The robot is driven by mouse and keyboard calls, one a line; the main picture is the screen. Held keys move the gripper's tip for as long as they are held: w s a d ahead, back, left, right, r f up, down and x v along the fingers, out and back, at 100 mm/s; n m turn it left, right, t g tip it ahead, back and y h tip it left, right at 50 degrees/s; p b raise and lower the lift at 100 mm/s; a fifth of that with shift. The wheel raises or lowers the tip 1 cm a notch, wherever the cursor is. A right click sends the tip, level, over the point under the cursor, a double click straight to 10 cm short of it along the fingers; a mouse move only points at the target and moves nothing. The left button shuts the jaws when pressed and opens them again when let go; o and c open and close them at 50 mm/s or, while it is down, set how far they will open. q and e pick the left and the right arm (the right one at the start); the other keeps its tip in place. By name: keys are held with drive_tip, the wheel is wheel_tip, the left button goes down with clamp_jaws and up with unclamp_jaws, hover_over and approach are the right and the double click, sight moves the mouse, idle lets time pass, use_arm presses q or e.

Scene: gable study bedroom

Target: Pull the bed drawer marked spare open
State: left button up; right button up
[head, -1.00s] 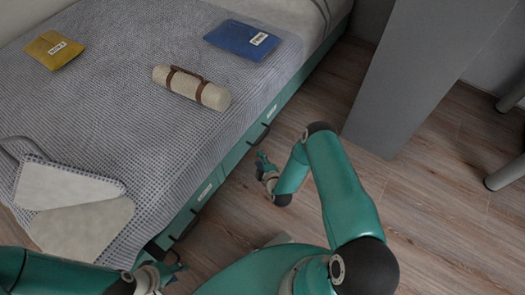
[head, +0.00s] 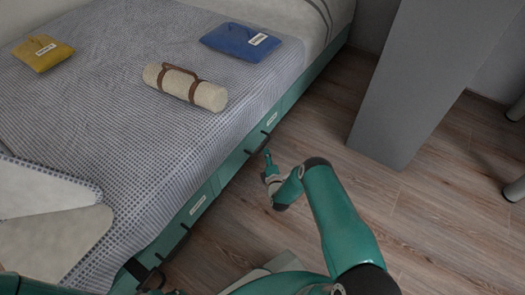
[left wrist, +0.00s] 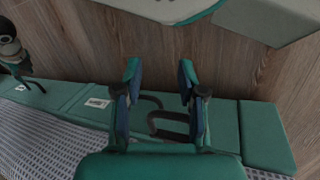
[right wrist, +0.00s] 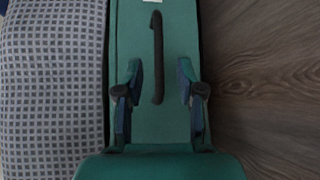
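The bed's teal side holds drawer fronts with white labels, too small to read. One drawer front (head: 235,168) has a dark handle (head: 264,142); a nearer front (head: 187,217) has another dark handle (head: 176,242). My right gripper (head: 268,168) is beside the bed, close to the farther handle. In the right wrist view it is open, with an upright bar handle (right wrist: 157,58) ahead between its fingers, not gripped. My left gripper shows only partly at the head view's bottom left. In the left wrist view (left wrist: 158,80) it is open, with a dark handle (left wrist: 168,124) between its fingers.
On the bed lie a yellow pouch (head: 42,53), a blue pouch (head: 240,42), a strapped cream roll (head: 185,87) and pale cushions (head: 50,225). A grey panel (head: 415,80) stands at right. Wooden floor (head: 330,135) between bed and panel is clear.

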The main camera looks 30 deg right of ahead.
drive_tip(key=b+x, duration=0.3)
drive_tip(key=x, duration=0.4)
clamp_jaws()
